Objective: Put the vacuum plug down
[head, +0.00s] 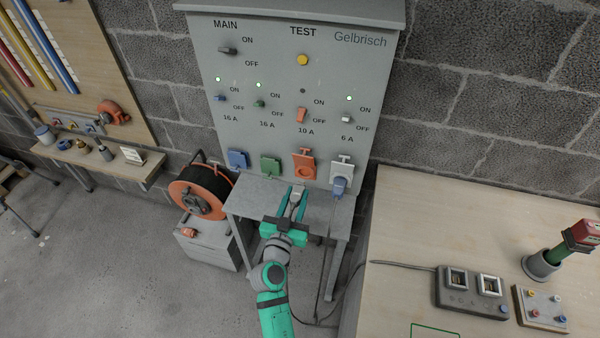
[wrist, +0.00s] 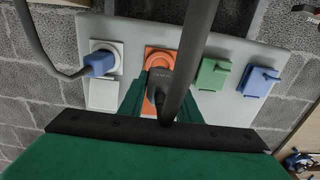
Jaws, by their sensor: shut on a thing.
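My gripper (head: 295,195) is over the grey shelf of the Gelbrisch panel, its green fingers pointing at the panel. It is shut on the vacuum plug (head: 297,191). In the wrist view the plug (wrist: 160,78) is dark grey, between the fingertips (wrist: 162,95), with a thick dark cable (wrist: 190,60) running up across the picture. The plug overlaps the orange socket (wrist: 155,56) there. In the head view it appears in front of and below that socket (head: 303,165); contact with the shelf (head: 262,197) cannot be told.
A blue plug (head: 339,187) is at the white socket (head: 342,170) on the right. Green (head: 270,168) and blue (head: 237,159) sockets are on the left. A cable reel (head: 201,190) stands left of the shelf. A wooden bench (head: 400,295) is on the right.

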